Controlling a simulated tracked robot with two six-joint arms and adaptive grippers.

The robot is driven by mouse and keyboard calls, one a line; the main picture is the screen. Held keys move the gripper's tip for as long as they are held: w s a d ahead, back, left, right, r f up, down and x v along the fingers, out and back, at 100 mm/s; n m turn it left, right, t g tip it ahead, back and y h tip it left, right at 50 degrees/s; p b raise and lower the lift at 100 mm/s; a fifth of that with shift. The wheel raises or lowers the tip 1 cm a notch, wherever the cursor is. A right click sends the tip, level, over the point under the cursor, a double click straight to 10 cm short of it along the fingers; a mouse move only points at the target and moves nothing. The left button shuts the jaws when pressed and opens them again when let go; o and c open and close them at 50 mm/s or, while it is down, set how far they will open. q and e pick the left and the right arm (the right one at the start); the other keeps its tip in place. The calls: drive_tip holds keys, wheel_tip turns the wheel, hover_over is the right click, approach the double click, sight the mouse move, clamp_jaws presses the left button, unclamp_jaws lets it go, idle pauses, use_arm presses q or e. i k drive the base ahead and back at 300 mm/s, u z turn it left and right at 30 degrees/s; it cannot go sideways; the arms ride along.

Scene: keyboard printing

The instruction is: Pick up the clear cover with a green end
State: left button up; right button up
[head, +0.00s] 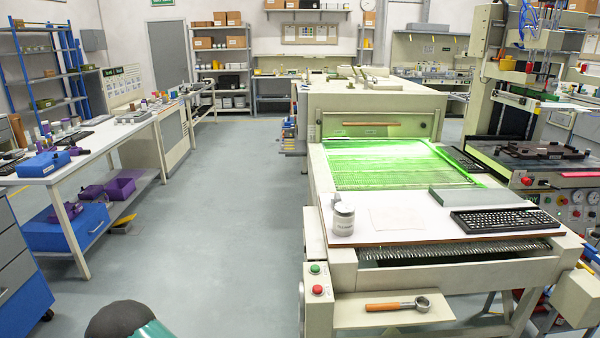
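I cannot make out a clear cover with a green end for certain in the head view. The strongest green is a bright glow on the mesh belt (395,167) of the cream dryer machine (378,107); a green strip runs along the belt's right edge. I cannot tell whether a clear cover lies over it. Neither of my grippers can be seen.
The white shelf (398,216) before the belt holds a white jar (343,219), a grey-green flat box (475,198) and a black keyboard (505,220). A wood-handled tool (397,304) lies lower down. A cluttered bench (98,147) stands left. The grey floor (225,220) between is clear.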

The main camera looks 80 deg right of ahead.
sight(489, 193)
drive_tip(key=i, duration=0.2)
drive_tip(key=z, duration=2.4)
drive_tip(key=i, duration=0.2)
drive_tip(key=z, duration=1.95)
drive_tip(key=k, duration=0.45)
drive_tip(key=z, duration=0.45)
drive_tip(key=i, duration=1.55)
drive_tip(key=u, duration=0.45)
